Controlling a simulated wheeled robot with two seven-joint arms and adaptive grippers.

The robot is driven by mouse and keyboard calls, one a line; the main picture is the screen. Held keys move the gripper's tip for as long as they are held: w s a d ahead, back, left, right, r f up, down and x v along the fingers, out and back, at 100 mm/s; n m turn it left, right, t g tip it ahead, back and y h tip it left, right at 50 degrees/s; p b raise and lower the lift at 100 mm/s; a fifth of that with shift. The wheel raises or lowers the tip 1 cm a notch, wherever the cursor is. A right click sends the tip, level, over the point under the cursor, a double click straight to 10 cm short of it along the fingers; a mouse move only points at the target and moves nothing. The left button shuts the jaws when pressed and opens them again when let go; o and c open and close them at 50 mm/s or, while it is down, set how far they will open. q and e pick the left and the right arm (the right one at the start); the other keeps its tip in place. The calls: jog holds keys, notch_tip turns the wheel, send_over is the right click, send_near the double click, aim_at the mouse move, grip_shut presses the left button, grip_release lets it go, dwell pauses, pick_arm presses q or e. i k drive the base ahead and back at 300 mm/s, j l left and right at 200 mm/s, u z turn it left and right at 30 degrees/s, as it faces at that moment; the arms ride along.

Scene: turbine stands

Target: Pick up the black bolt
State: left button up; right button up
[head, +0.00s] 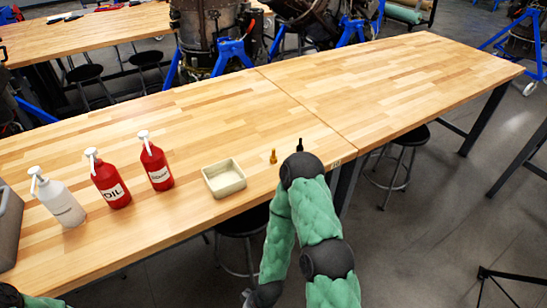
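The black bolt (299,145) stands upright on the wooden table (350,100) near its front edge, just beyond the bent elbow of my green-padded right arm. Its lower part is close to the arm's outline and may be partly covered. A brass-coloured bolt (273,156) stands a little to its left. My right forearm hangs down in front of the table, and a small grey part of my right gripper (248,297) shows at the bottom edge. Its fingers are too cut off to read. Only a bit of my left arm shows at the bottom left; its gripper is out of view.
A cream tray (207,184) sits left of the bolts. Two red bottles (110,185) (156,166) and a white bottle (62,205) stand further left, beside a grey bin (8,230). Stools (400,165) stand under the table. The table's right half is clear.

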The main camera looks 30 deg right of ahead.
aim_at(299, 148)
jog(key=l+z, duration=0.1)
jog(key=z, duration=1.25)
